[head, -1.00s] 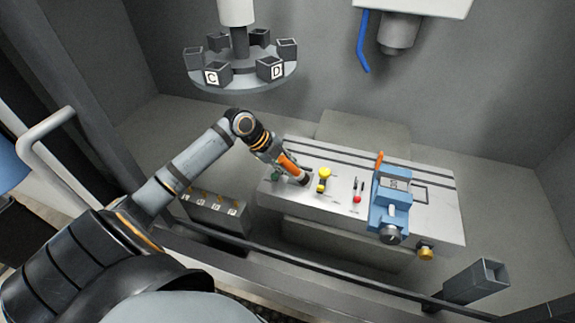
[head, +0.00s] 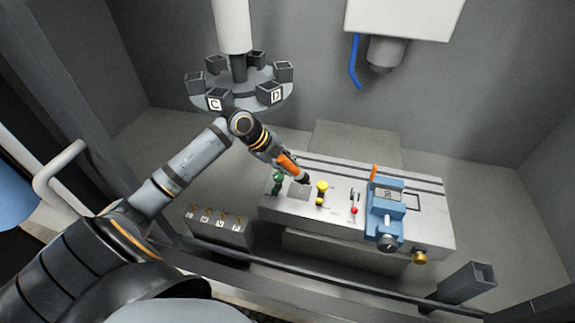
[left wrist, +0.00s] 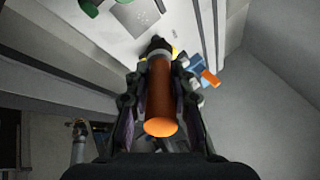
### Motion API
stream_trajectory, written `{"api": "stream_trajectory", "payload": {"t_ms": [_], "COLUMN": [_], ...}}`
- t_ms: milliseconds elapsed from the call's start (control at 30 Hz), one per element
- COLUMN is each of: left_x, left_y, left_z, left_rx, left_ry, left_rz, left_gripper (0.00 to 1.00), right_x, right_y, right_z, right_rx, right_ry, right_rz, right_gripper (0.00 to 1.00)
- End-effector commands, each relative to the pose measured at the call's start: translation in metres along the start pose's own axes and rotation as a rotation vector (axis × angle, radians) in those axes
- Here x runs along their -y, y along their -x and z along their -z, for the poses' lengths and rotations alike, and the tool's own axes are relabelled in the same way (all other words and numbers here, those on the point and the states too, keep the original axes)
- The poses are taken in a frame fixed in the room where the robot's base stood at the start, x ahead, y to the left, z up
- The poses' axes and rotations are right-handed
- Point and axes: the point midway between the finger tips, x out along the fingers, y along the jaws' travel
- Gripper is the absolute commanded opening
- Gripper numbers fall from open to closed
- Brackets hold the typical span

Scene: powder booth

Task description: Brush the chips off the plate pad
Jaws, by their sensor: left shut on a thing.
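My left gripper (head: 280,158) is shut on the orange handle of a brush (head: 290,165). The brush slants down to the right, and its dark tip is near the back right edge of the grey square plate pad (head: 299,192). I cannot tell whether the tip touches. In the left wrist view the orange brush (left wrist: 160,100) lies between the fingers (left wrist: 158,108), with its dark head beyond. The pad (left wrist: 135,17) shows there at the top, left of the head. Any chips are too small to make out clearly. My right gripper is not in view.
The pad is on a pale slotted table (head: 420,225). A green part (head: 277,184) stands left of it and a yellow part (head: 321,192) right. A blue vise (head: 386,210) is farther right. A carousel of dark boxes (head: 240,100) hangs behind the arm.

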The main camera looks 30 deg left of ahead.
Motion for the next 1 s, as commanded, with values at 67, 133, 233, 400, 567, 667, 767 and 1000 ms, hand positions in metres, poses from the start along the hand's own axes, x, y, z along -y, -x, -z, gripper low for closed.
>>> {"api": "stream_trajectory", "payload": {"t_ms": [67, 133, 233, 400, 567, 667, 767, 1000], "left_x": [0.000, 0.000, 0.000, 0.002, 0.007, 0.012, 0.013, 0.012], "left_y": [0.000, 0.000, 0.000, -0.004, -0.009, -0.009, -0.011, -0.012], "left_z": [0.000, 0.000, 0.000, 0.001, 0.004, 0.006, 0.007, 0.006], "left_rx": [0.000, 0.000, 0.000, 0.011, 0.055, 0.088, 0.109, 0.125], "left_ry": [0.000, 0.000, 0.000, -0.002, 0.000, 0.001, 0.002, 0.002], "left_rz": [0.001, 0.001, 0.001, -0.017, -0.093, -0.144, -0.182, -0.206], "left_gripper": [0.00, 0.00, 0.00, 0.00, 0.00, 0.00, 0.00, 0.00], "right_x": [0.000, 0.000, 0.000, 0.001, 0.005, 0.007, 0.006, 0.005], "right_y": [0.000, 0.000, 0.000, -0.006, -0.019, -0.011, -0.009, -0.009], "right_z": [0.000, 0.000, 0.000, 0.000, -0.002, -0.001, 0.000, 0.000], "right_rx": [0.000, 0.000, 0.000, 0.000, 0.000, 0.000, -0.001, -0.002], "right_ry": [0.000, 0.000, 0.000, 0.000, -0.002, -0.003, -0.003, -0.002], "right_rz": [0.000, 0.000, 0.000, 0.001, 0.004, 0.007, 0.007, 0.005], "right_gripper": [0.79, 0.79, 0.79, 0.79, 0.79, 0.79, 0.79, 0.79]}}
